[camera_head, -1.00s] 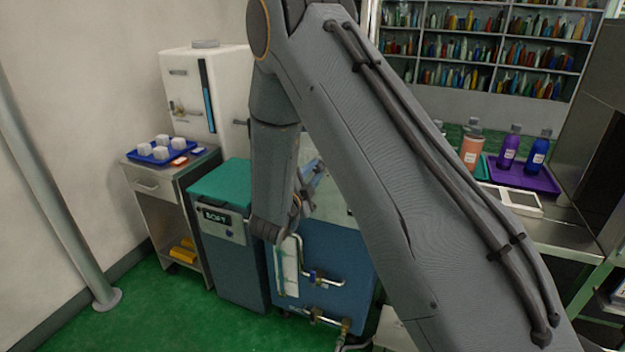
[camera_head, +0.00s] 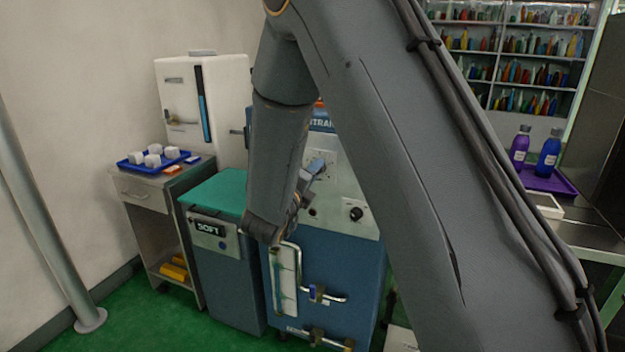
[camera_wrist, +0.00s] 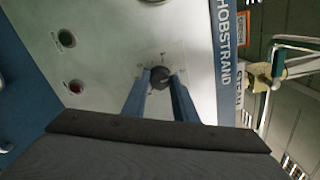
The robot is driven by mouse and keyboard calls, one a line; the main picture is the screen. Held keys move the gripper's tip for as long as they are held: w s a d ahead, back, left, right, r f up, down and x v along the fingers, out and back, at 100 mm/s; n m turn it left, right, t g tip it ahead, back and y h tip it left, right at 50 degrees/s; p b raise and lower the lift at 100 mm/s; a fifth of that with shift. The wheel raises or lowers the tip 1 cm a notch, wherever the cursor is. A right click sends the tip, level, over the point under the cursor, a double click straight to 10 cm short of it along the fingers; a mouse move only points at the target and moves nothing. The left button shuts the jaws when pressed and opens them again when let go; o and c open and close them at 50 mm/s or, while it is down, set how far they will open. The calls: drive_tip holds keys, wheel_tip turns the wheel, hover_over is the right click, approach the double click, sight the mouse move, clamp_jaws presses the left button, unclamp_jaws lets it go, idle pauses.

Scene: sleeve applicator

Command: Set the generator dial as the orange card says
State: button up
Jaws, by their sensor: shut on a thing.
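The dial is a small dark round knob (camera_wrist: 159,73) on the pale panel in the wrist view, with faint marks around it that are too small to read. My gripper (camera_wrist: 160,80) has its two blue fingers on either side of the knob, shut on it. In the head view my gripper (camera_head: 318,168) is at the upper front panel of the blue generator (camera_head: 345,262), and the dial itself is hidden there. I cannot make out an orange card with readable writing; a small orange label (camera_wrist: 262,38) shows beyond the generator's edge in the wrist view.
A black knob (camera_head: 355,213) is lower on the generator's panel, with bent pipes (camera_head: 325,296) below. A green-topped blue cabinet marked SOFT (camera_head: 210,230) stands left. Green floor is open at front left.

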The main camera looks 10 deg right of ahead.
drive_tip(key=shift+m, duration=0.3)
drive_tip(key=o, duration=1.1)
drive_tip(key=shift+c, duration=0.2)
drive_tip(key=b+v, duration=0.1)
drive_tip(key=v, duration=0.6)
drive_tip(key=shift+s+a, duration=0.25)
